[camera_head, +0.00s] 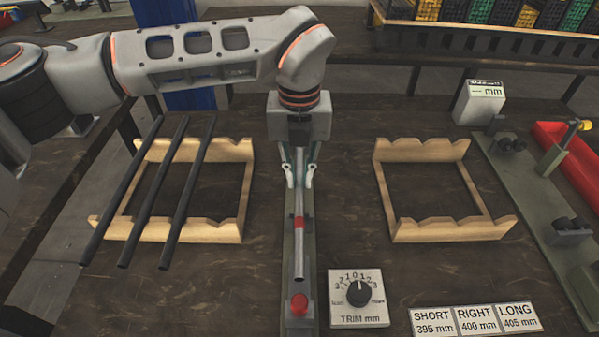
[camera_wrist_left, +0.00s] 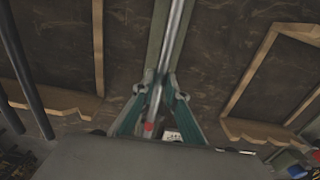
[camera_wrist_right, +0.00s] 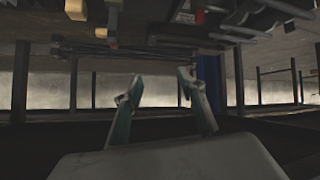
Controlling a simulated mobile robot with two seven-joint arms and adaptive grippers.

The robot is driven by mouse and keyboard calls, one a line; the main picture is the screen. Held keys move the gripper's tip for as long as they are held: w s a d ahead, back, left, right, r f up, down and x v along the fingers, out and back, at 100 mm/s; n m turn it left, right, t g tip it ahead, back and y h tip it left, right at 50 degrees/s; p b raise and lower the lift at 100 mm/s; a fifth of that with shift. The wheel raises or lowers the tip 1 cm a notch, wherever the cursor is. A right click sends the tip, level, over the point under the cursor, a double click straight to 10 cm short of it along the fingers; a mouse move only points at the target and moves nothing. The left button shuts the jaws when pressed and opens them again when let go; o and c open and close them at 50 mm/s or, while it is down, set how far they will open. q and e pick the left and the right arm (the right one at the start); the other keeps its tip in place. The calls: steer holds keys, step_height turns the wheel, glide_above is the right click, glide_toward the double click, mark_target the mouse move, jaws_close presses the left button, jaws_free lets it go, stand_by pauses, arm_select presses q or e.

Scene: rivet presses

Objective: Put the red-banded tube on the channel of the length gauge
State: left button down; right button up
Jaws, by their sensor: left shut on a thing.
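The red-banded tube (camera_head: 299,250) is a thin grey metal tube with a red band. It is in the middle of the head view, lengthwise over a narrow grey-green rail (camera_head: 309,240); I cannot tell whether it touches the rail. My left gripper (camera_head: 300,178) is shut on the tube beyond the band. The tube also shows between its fingers in the left wrist view (camera_wrist_left: 172,40). My right gripper (camera_wrist_right: 158,88) is open and empty, away from the table items.
A wooden rack (camera_head: 228,228) at the left bears three dark rods (camera_head: 180,195). An empty wooden rack (camera_head: 450,229) stands right of the middle. A red button (camera_head: 299,303), a TRIM dial (camera_head: 358,293) and length labels (camera_head: 478,320) are in front. A red bin (camera_head: 570,150) is at the far right.

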mark_target(300, 179)
arm_select(q)
steer(key=c, duration=2)
jaws_free()
step_height(300, 179, up, 5)
steer(key=shift+r+p, duration=0.2)
steer(key=shift+p, duration=0.4)
step_height(300, 179, up, 7)
steer(key=shift+f+p, duration=0.15)
steer(key=shift+p, duration=0.5)
arm_select(e)
steer(key=shift+s+d+f, duration=0.15)
steer(key=shift+s+d, duration=0.25)
steer(key=shift+s, duration=0.05)
arm_select(q)
steer(key=shift+s, duration=0.1)
arm_select(e)
steer(key=shift+s, duration=0.15)
